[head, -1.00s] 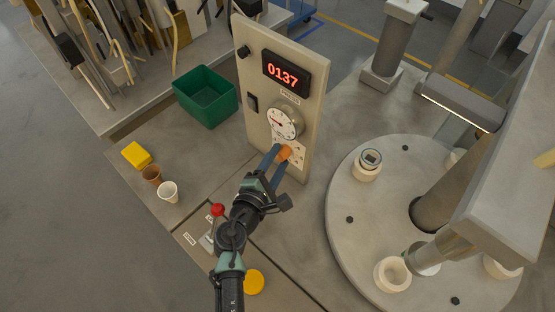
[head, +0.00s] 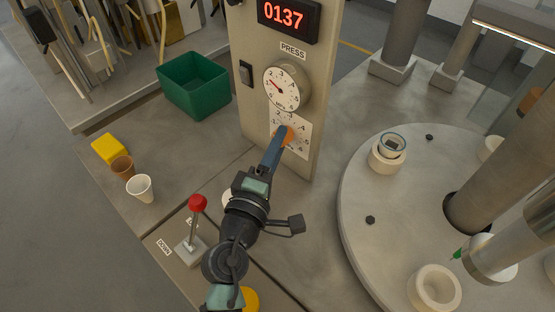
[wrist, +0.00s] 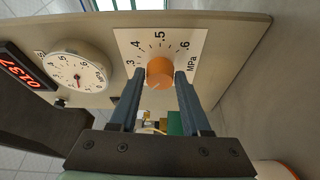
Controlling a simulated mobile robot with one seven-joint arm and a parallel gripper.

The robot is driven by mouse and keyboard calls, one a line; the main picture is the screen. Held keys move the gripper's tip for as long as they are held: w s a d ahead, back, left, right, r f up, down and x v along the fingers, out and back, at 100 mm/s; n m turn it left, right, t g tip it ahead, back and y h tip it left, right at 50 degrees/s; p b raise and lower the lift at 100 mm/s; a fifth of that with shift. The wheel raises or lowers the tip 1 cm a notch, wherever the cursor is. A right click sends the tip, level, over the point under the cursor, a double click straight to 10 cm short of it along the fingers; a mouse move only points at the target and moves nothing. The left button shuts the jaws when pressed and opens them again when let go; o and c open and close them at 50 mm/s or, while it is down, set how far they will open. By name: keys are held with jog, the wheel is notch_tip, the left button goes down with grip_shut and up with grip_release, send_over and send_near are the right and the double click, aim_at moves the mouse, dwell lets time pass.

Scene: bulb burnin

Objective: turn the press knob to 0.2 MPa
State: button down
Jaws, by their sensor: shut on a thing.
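The orange press knob (head: 290,133) sits on a white scale plate (head: 304,146) low on the beige panel. In the wrist view the knob (wrist: 160,72) lies between my two blue fingers, with .3 to .6 and MPa readable around it. My gripper (head: 283,139) is shut on the knob. The round pressure gauge (head: 288,90) is above the knob, under the PRESS label. Its red needle points to the upper left in the head view; its exact reading is unclear. My fingers cover part of the scale.
A red display (head: 284,15) reads 0137 above a black switch (head: 246,73). A red-topped lever (head: 197,204) stands left of my arm. A green bin (head: 194,86), yellow block (head: 109,149) and two cups are farther left. A round turntable (head: 375,245) is at right.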

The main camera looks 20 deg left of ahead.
jog(key=shift+f+m+b, duration=0.1)
jog(key=shift+m+b, duration=0.4)
jog(key=shift+b, duration=0.4)
jog(key=shift+c, duration=1.9)
grip_release()
jog(key=s+b, duration=0.3)
jog(key=s, duration=1)
jog(key=shift+d+f, duration=0.25)
jog(key=shift+f, duration=0.2)
